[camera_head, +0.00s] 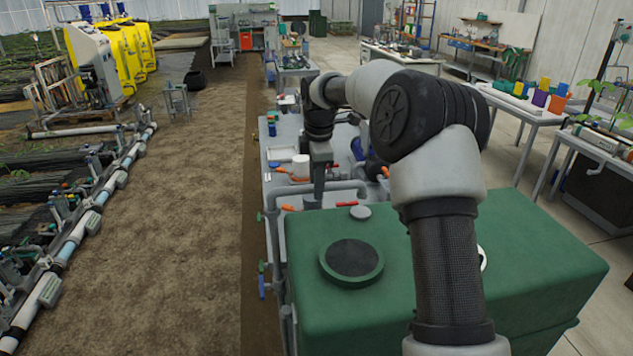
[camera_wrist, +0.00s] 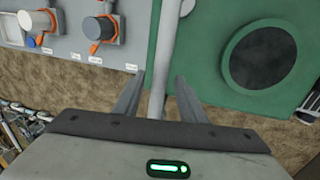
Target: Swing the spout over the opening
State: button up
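The spout looks to be the grey pipe (camera_head: 345,187) beside the green tank (camera_head: 450,260); in the wrist view it is a pale straight pipe (camera_wrist: 164,40). The opening is a dark round hole with a green rim (camera_head: 351,259) on the tank top. In the wrist view the opening (camera_wrist: 263,58) lies right of the pipe, which is not over it. My gripper (camera_wrist: 159,76) is open, with the pipe running between its two fingers and a gap on each side. I cannot tell how deep the pipe sits between them. In the head view my gripper (camera_head: 317,200) is partly hard to see.
A grey panel (camera_wrist: 65,40) with orange-handled valves (camera_wrist: 100,27) lies left of the pipe. A small grey cap (camera_head: 360,212) and red handles stand near the tank's far edge. My arm hides part of the tank. Bare soil (camera_head: 190,220) is open to the left.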

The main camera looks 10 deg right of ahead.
grip_shut()
jog(key=shift+s, duration=0.1)
jog(key=s+a+m+h+b, duration=0.1)
jog(key=s+a+m, duration=0.3)
jog(key=s+m, duration=0.4)
jog(key=shift+s+a+m+g+h+b, duration=0.15)
jog(key=shift+s+m+g+h+b, duration=0.2)
jog(key=shift+m, duration=0.45)
dwell(0.3)
grip_release()
jog(key=shift+a, duration=0.15)
